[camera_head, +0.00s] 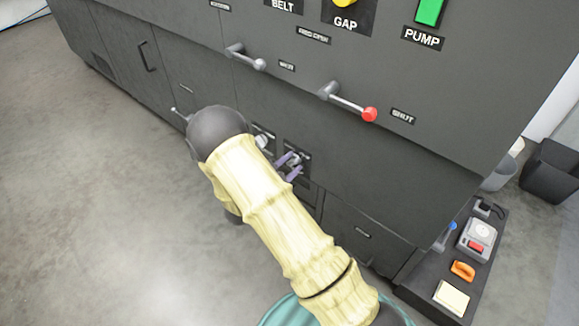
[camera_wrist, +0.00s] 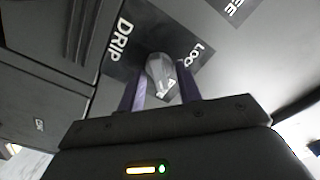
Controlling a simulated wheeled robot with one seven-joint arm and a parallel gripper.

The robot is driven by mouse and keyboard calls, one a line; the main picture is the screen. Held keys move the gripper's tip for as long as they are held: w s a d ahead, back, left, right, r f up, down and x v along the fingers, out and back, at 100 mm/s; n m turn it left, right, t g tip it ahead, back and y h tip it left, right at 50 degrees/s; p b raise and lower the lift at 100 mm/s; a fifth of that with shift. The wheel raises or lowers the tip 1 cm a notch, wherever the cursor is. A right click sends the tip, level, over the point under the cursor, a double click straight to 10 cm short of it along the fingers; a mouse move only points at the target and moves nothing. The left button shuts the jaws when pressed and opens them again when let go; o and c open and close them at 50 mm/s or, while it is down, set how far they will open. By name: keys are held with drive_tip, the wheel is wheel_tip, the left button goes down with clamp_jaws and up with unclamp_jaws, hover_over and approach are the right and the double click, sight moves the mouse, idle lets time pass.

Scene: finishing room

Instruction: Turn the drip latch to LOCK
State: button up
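The drip latch (camera_wrist: 160,78) is a grey knob on a dark plate marked DRIP, with a partly hidden label that seems to read LOCK at its upper right in the wrist view. It also shows small on the lower front of the machine in the head view (camera_head: 296,159). My gripper (camera_wrist: 162,82) has its two purple fingers on either side of the knob, with the tips close to the plate. The fingers look parted, with slim gaps beside the knob; firm contact does not show. The gripper also appears in the head view (camera_head: 289,166), at the latch.
Another grey knob (camera_head: 261,141) sits just left of the latch. Above are a grey lever (camera_head: 245,57) and a red-tipped lever (camera_head: 350,103). A dark tray (camera_head: 432,292) with small items stands at the lower right. The floor at left is clear.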

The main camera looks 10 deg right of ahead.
drive_tip(key=c, duration=0.6)
drive_tip(key=shift+r+n+p, duration=0.1)
drive_tip(key=shift+n+p, duration=0.2)
drive_tip(key=shift+p, duration=0.15)
drive_tip(key=n+p, duration=0.2)
drive_tip(key=p, duration=0.1)
drive_tip(key=shift+r, duration=0.15)
drive_tip(key=n+p, duration=0.4)
drive_tip(key=p, duration=0.1)
drive_tip(key=shift+a+n, duration=0.1)
drive_tip(key=shift+n, duration=0.2)
drive_tip(key=n+p, duration=0.4)
drive_tip(key=n, duration=0.1)
drive_tip(key=shift+w, duration=0.1)
drive_tip(key=n, duration=0.2)
drive_tip(key=n+p, duration=0.1)
drive_tip(key=n, duration=0.1)
drive_tip(key=n+p, duration=0.1)
drive_tip(key=shift+w+a+f+n, duration=0.1)
drive_tip(key=shift+a+f+n, duration=0.05)
drive_tip(key=shift+f+n, duration=0.25)
